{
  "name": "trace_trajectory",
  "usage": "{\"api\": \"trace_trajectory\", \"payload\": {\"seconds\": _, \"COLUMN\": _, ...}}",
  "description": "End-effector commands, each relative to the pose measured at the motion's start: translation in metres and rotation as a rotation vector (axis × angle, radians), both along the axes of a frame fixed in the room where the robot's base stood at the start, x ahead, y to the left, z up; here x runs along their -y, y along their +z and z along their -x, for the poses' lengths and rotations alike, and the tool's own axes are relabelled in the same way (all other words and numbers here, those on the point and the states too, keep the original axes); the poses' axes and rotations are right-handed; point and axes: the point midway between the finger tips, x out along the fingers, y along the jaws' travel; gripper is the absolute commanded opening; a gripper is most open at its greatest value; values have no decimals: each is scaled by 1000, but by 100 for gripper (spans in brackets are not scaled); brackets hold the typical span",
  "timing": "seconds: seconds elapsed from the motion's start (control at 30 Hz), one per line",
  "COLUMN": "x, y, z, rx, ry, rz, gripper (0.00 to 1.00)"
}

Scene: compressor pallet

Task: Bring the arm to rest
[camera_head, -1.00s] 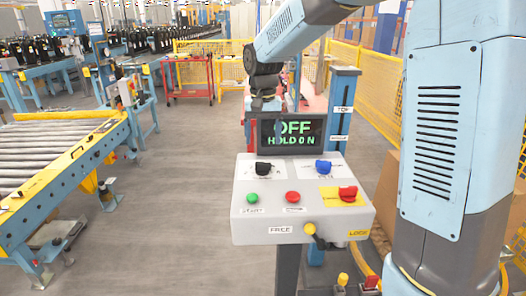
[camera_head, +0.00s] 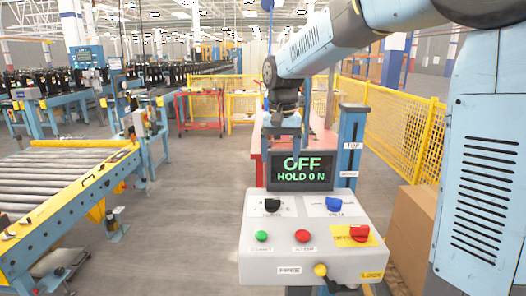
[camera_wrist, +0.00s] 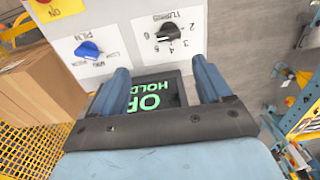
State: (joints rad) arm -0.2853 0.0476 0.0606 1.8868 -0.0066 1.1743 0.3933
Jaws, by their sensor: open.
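My arm reaches in from the right side of the head view, bent over the control panel. My gripper (camera_wrist: 163,88) shows in the wrist view as two blue fingers set wide apart, with nothing between them but the panel's screen behind. The screen (camera_head: 301,171) reads "OFF HOLD 0 N". The grey control panel (camera_head: 255,268) carries a black knob, a blue knob, a green button, a red button, a red switch on a yellow plate and a yellow knob.
A roller conveyor (camera_head: 60,185) stands at left. A red cart (camera_head: 200,112) and yellow mesh fencing (camera_head: 405,125) are farther back. A blue post (camera_head: 350,150) labelled "TOP" rises behind the panel. A cardboard box (camera_head: 409,225) sits right of the panel. Grey floor lies open between conveyor and panel.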

Motion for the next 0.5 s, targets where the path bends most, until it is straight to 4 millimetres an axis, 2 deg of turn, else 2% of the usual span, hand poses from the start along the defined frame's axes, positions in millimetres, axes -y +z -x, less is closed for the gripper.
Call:
{"api": "trace_trajectory", "payload": {"seconds": 0.2, "x": 46, "y": 23, "z": 43, "rx": 90, "ry": 4, "rz": -16, "gripper": 78}}
{"api": "trace_trajectory", "payload": {"seconds": 0.5, "x": 100, "y": 35, "z": 110, "rx": 213, "ry": 15, "rz": -21, "gripper": 78}}
